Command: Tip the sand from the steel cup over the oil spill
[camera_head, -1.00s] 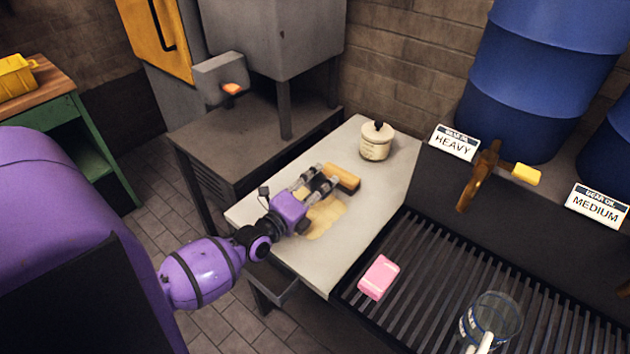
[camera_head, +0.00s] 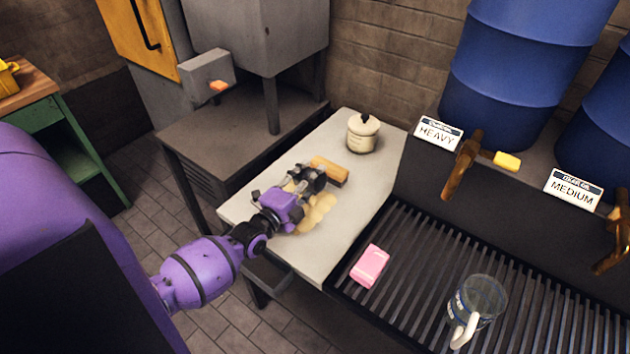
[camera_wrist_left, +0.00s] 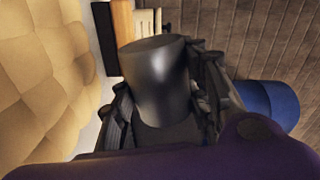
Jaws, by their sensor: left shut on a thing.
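My left gripper (camera_head: 312,178) is low over the pale bench top and shut on the steel cup (camera_wrist_left: 155,75). The wrist view shows the dark, shiny cup between the fingers; in the head view the gripper mostly hides it. The wrist is rolled, so the cup looks tipped on its side. Lumpy tan sand (camera_head: 318,213) lies on the bench just beside and below the gripper. It fills the left of the wrist view (camera_wrist_left: 40,85). I cannot see any bare oil; the gripper covers part of the patch. My right gripper is not in view.
A wooden brush (camera_head: 330,171) lies just beyond the gripper. A cream lidded pot (camera_head: 362,133) stands behind it. A pink block (camera_head: 370,266) and a clear jug (camera_head: 476,305) are on the slatted grate (camera_head: 420,275) to the right. The bench's right side is clear.

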